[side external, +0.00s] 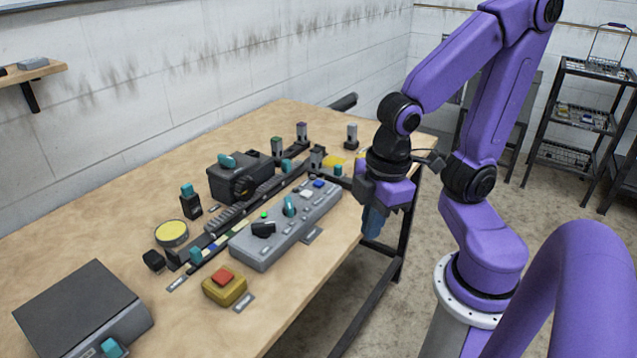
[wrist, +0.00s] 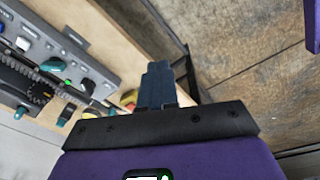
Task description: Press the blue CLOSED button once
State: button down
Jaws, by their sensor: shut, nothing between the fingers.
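The blue button (side external: 319,184) sits on top of a long grey control box (side external: 270,243), at its far right end beside a white button (side external: 307,193). The same box also carries a green light, a black knob and a teal-handled switch (side external: 289,207). My gripper (side external: 373,232) points down near the table's right edge, to the right of the control box and apart from it. Its fingers are together and empty, as the wrist view (wrist: 158,68) also shows. In the wrist view the grey box (wrist: 75,45) lies at the upper left; I cannot make out the blue button's label.
A yellow box with a red button (side external: 223,276) stands in front of the grey box. A black rail (side external: 225,240) with small posts runs behind it, near a dark valve-like housing (side external: 240,172). A large dark-topped box (side external: 75,305) is at the near left.

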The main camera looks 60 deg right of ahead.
jog(key=w+d+m+t, duration=0.1)
jog(key=w+d+t, duration=0.2)
jog(key=w, duration=0.9)
jog(key=t+y, duration=0.1)
jog(key=t, duration=0.4)
send_over(322, 183)
jog(key=shift+f, duration=1.45)
jog(key=shift+a+f, duration=0.1)
jog(key=shift+f, duration=0.05)
jog(key=shift+f, duration=4.25)
jog(key=shift+f, duration=0.15)
jog(key=shift+f, duration=0.25)
